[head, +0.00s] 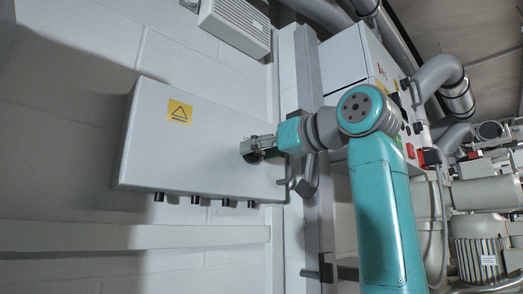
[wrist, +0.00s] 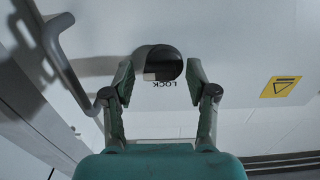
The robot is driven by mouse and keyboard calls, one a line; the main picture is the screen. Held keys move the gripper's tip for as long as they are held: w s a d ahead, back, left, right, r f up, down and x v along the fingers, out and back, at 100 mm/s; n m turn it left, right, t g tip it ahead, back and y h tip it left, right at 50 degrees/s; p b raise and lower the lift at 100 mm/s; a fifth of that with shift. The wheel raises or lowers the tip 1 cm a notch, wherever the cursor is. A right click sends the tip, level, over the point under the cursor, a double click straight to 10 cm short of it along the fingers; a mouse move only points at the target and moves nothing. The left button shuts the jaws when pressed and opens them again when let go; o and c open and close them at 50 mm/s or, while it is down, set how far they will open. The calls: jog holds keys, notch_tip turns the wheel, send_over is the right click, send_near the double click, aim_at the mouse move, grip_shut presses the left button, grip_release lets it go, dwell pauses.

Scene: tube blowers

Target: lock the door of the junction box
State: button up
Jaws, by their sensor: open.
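The junction box (head: 205,145) is a light grey box on the wall, and its door looks shut. A dark round lock knob (wrist: 165,62) sits on the door, with a lighter grey patch at its lower left. The label LOCK (wrist: 172,84) reads upside down below it in the wrist view. My gripper (wrist: 160,74) is open, with one finger on each side of the knob; I cannot tell whether either touches it. In the head view my gripper (head: 252,148) is at the right part of the door and largely hides the knob.
A grey bar handle (wrist: 68,58) stands out at the left in the wrist view. A yellow warning sign (head: 180,111) is on the door. Black cable glands (head: 195,200) line the box's lower edge. A grey post (head: 308,70) stands right of the box.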

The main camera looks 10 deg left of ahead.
jog(key=c, duration=1)
jog(key=shift+o, duration=0.2)
jog(key=shift+n, duration=0.3)
jog(key=n, duration=0.3)
jog(key=shift+r+n, duration=0.1)
jog(key=shift+n, duration=0.3)
jog(key=shift+o, duration=0.5)
jog(key=n, duration=0.9)
jog(key=shift+s+r+n, duration=0.15)
jog(key=shift+s+n, duration=0.05)
jog(key=shift+n, duration=0.2)
jog(key=shift+c, duration=0.3)
jog(key=shift+s+a+n, duration=0.1)
jog(key=shift+n, duration=0.8)
jog(key=shift+s+a+n, duration=0.1)
jog(key=shift+n, duration=0.8)
jog(key=shift+o, duration=0.2)
